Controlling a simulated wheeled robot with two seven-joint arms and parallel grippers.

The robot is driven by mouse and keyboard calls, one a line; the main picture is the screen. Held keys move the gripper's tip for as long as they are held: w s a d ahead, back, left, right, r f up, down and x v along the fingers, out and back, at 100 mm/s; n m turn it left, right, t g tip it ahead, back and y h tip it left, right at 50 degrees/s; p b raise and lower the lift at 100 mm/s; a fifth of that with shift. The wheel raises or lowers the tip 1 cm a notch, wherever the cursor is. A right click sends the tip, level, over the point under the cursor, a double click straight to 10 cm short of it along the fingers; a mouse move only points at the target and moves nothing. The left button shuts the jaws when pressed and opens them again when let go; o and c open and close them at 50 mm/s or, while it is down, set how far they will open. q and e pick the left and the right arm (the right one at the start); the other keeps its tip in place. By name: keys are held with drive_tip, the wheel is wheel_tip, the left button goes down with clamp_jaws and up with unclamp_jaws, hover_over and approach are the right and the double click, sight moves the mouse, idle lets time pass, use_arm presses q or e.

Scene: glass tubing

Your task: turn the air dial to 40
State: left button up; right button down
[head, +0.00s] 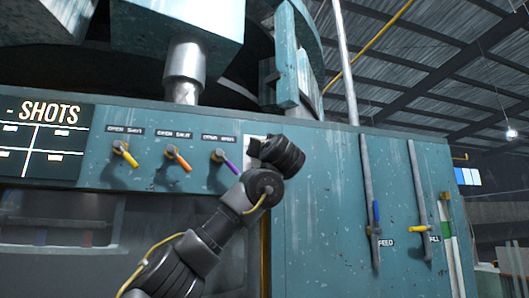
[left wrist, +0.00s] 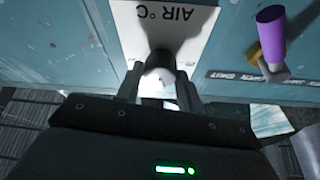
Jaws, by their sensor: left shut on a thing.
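The white air dial plate (left wrist: 205,22) shows upside down in the left wrist view, with "AIR °C" and some small numbers on it. My left gripper (left wrist: 158,88) is shut on the knob, one finger on each side. The pointer's setting cannot be read, as the gripper covers much of the dial. In the head view my left gripper (head: 283,157) is against the teal panel (head: 320,200) and hides most of the dial; only a corner of the plate (head: 253,143) shows. My right gripper is not in view.
Left of my gripper in the head view are a purple-handled lever (head: 228,164), an orange one (head: 180,163) and a yellow one (head: 128,158). The purple handle (left wrist: 270,32) is close by in the wrist view. Long feed and fill levers (head: 372,200) stand to the right.

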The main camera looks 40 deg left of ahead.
use_arm(q)
drive_tip(key=shift+s+a+r+m+t+h+b, duration=0.2)
drive_tip(key=shift+m+t+h, duration=0.5)
drive_tip(key=shift+m, duration=1.3)
drive_tip(key=shift+w+d+f+m+t+h+b, duration=0.1)
drive_tip(key=shift+m+t+h+b, duration=0.2)
drive_tip(key=shift+m+h, duration=1.2)
drive_tip(key=shift+s+a+r+m+t+h+b, duration=0.15)
drive_tip(key=shift+m+t+h+b, duration=0.25)
drive_tip(key=shift+m, duration=2.1)
drive_tip(key=shift+d, duration=0.1)
drive_tip(key=o, duration=1)
drive_tip(key=shift+f, duration=0.1)
